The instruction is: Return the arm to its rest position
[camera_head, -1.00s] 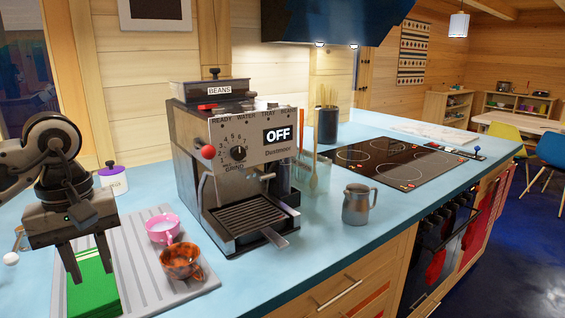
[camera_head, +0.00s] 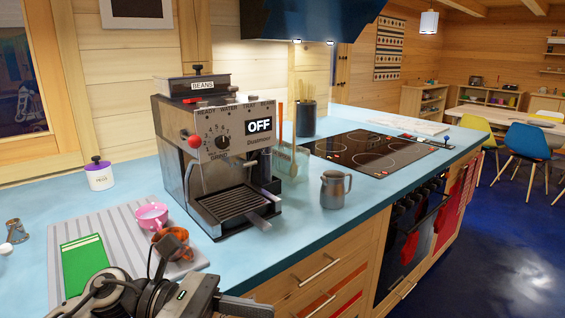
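My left arm is folded at the bottom left of the head view, with its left gripper (camera_head: 160,262) low in the picture. Dark finger-like parts stick up there in front of the orange patterned cup (camera_head: 176,238) and partly hide it. Whether they are open or shut is unclear, and I see nothing held in them. A green folded cloth or packet (camera_head: 84,262) lies flat on the grey ribbed tray (camera_head: 117,238), apart from the gripper. My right gripper is not in view.
A pink cup (camera_head: 152,216) stands on the tray. The coffee machine (camera_head: 222,160), reading OFF, stands behind, with a metal pitcher (camera_head: 334,190) to its right. A purple-lidded jar (camera_head: 99,174) and a small metal cup (camera_head: 16,231) are at left. The cooktop (camera_head: 372,152) is clear.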

